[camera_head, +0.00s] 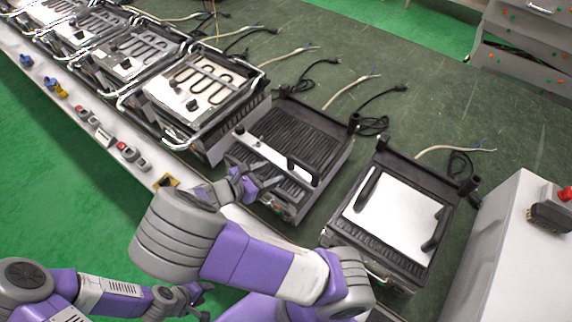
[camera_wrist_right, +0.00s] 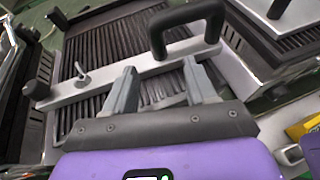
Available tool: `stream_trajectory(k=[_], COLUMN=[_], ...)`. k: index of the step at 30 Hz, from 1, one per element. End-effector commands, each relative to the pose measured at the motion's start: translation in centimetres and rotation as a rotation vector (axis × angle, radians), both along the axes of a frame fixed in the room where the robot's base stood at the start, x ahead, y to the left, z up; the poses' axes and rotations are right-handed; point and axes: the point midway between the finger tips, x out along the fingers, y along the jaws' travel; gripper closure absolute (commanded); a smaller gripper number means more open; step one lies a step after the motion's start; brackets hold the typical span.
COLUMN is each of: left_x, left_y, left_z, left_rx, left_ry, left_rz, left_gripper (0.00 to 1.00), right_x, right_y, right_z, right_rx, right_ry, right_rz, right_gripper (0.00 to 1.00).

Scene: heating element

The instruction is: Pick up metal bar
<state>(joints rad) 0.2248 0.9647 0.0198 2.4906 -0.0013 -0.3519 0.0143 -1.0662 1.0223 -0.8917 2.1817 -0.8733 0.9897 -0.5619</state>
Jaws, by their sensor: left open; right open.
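The metal bar (camera_head: 268,154) is a flat silver strip lying across the ribbed black plate of the middle grill (camera_head: 318,140). In the right wrist view the bar (camera_wrist_right: 98,87) carries a black loop handle (camera_wrist_right: 187,16) towards the right and a small metal knob towards the left. My right gripper (camera_head: 264,184) is open at the near side of the bar. In the right wrist view its two spread fingers (camera_wrist_right: 160,68) overlap the bar's near edge; contact cannot be told. My left gripper (camera_head: 198,298) is open and empty at the bottom, away from the grills.
Another grill (camera_head: 400,215) with a shiny plate stands to the right, beside a white box (camera_head: 510,245) with a red button. More grills with heating coils (camera_head: 200,85) line the left. Loose cables lie behind. Switches line the front ledge.

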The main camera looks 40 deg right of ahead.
Motion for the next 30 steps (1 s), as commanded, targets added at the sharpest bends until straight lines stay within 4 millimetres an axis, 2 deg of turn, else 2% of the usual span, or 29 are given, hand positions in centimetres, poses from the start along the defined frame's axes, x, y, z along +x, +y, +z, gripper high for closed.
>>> stream_trajectory(k=[8, 15, 18, 25, 30], left_x=[0.0, 0.0, 0.0, 0.0, 0.0], left_y=[0.0, 0.0, 0.0, 0.0, 0.0], left_z=[-1.3, -2.9, -3.1, -3.0, -3.0], left_rx=[0.000, 0.000, 0.000, 0.000, 0.000], left_ry=[0.000, 0.000, 0.000, 0.000, 0.000], left_rz=[0.000, 0.000, 0.000, 0.000, 0.000], left_gripper=[0.57, 0.57, 0.57, 0.57, 0.57], right_x=[0.2, 0.4, 0.4, 0.5, 0.4], right_y=[-2.8, -6.1, -6.7, -6.9, -6.8], right_z=[-1.1, -2.4, -2.5, -2.4, -2.5], right_rx=[-0.004, -0.003, -0.002, -0.001, -0.001], right_ry=[-0.005, -0.002, -0.004, -0.003, -0.004], right_rz=[0.000, 0.000, 0.001, 0.002, 0.002], right_gripper=[0.44, 0.44, 0.44, 0.44, 0.70])
